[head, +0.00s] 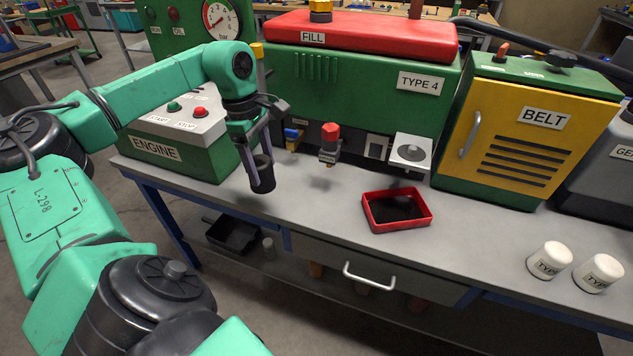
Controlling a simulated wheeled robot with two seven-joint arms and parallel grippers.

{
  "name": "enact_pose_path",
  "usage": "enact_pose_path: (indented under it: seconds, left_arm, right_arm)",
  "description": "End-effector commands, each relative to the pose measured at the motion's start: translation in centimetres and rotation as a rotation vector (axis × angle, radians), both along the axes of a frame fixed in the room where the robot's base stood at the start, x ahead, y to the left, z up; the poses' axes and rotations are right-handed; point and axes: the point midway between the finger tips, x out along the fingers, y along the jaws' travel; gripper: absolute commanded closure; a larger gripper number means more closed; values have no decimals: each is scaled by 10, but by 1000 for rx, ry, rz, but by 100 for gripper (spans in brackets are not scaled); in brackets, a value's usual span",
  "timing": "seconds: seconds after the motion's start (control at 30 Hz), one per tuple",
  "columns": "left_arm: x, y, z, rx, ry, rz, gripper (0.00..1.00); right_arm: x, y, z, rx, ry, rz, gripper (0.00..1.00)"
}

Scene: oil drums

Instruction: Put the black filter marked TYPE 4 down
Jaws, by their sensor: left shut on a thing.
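My left gripper (258,150) points down over the left part of the bench and is shut on a black filter (263,175). The filter is a short dark cylinder held upright between the fingers, and it appears to hang above the grey bench top (300,205). No marking on it can be read from here. My right gripper is not in view.
A red tray (427,222) with a dark inside sits mid-bench. Two white filters (549,260) (598,273) stand at the right. Behind are the green machine marked TYPE 4 (365,92), the ENGINE box (155,151) and the yellow BELT cabinet (540,90). Bench left of the tray is clear.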

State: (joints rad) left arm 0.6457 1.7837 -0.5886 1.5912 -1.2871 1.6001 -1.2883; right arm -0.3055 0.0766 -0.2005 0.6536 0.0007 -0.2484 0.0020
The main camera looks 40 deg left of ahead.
Motion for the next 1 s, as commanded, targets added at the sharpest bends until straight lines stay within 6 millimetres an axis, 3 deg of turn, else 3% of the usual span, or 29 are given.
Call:
enact_pose_path:
  seconds: [0.37, 0.57, 0.67, 0.8, 0.9, 1.0]
  left_arm:
    - [12, 6, 26, 2, 5, 173, 100]
    - [29, -1, 50, 10, 7, 298, 100]
    - [49, -19, 70, 13, 6, 398, 100]
    - [79, -63, 95, 8, 3, 501, 100]
    - [88, -81, 101, 3, 3, 530, 100]
    - [89, -85, 88, -2, 5, 536, 100]
  right_arm:
    - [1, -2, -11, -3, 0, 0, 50]
    - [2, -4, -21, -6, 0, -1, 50]
    - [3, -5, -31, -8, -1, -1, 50]
    - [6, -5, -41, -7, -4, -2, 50]
    - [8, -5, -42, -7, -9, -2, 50]
    - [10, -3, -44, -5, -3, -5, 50]
